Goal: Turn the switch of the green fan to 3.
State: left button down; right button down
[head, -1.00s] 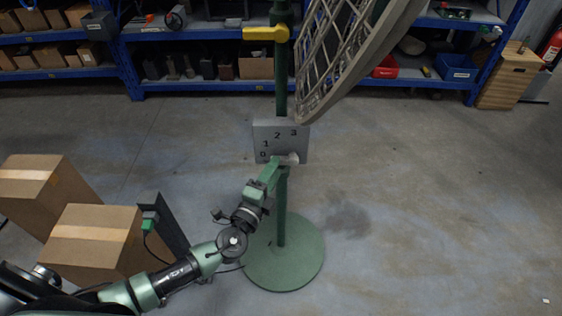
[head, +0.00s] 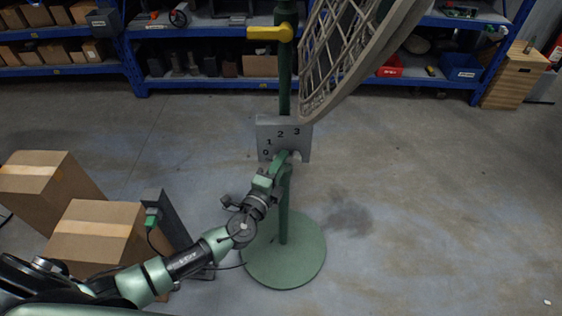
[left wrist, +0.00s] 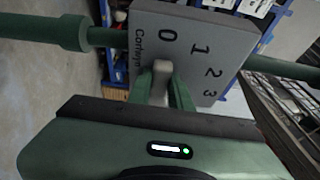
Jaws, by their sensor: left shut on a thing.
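The green fan has a green pole (head: 284,212), a round base (head: 283,262) and a grey wire cage (head: 340,55). Its grey switch panel (head: 266,127) carries the numbers 0, 1, 2 and 3. In the left wrist view the panel (left wrist: 190,58) shows the pale switch knob (left wrist: 162,68), whose end lies nearest the 0. My left gripper (head: 284,157) is at the panel's lower part. In the left wrist view its fingers (left wrist: 161,88) are shut on the knob, one on each side. In the head view they hide part of the knob. My right gripper is not in view.
Cardboard boxes (head: 96,232) stand on the floor at the left. Blue shelves (head: 200,88) with bins and parts line the back. The floor to the right is clear.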

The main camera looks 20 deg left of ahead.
aim_at(296, 147)
pick_arm(q)
jog(key=r+m+p, duration=0.1)
jog(key=p, duration=0.2)
jog(key=r+m+g+p, duration=0.1)
jog(key=m+p, duration=0.1)
jog(key=p, duration=0.1)
jog(key=r+m+g+p, duration=0.1)
jog(key=p, duration=0.3)
jog(key=shift+d+m+y, duration=0.25)
jog(key=shift+m+y, duration=0.05)
jog(key=m+p, duration=0.1)
jog(key=p, duration=0.2)
jog(key=d+m+g+y+p, duration=0.1)
jog(key=m+p, duration=0.1)
jog(key=p, duration=0.1)
jog(key=r+m+y+p, duration=0.1)
jog(key=p, duration=0.2)
jog(key=shift+w+d+m+g, duration=0.3)
jog(key=shift+m+g, duration=0.1)
jog(key=shift+w+d+r+m+g+y+p, duration=0.1)
jog(key=shift+d+m+g+y+p, duration=0.3)
jog(key=shift+m+y+p, duration=0.45)
jog(key=shift+w+d+m+g+y+p, duration=0.15)
jog(key=shift+d+m+y+p, duration=0.2)
jog(key=shift+m, duration=0.25)
jog(key=shift+d+m+g+y+p, duration=0.2)
jog(key=shift+m+p, duration=0.2)
jog(key=shift+m, duration=0.15)
jog(key=c, duration=1.3)
grip_release()
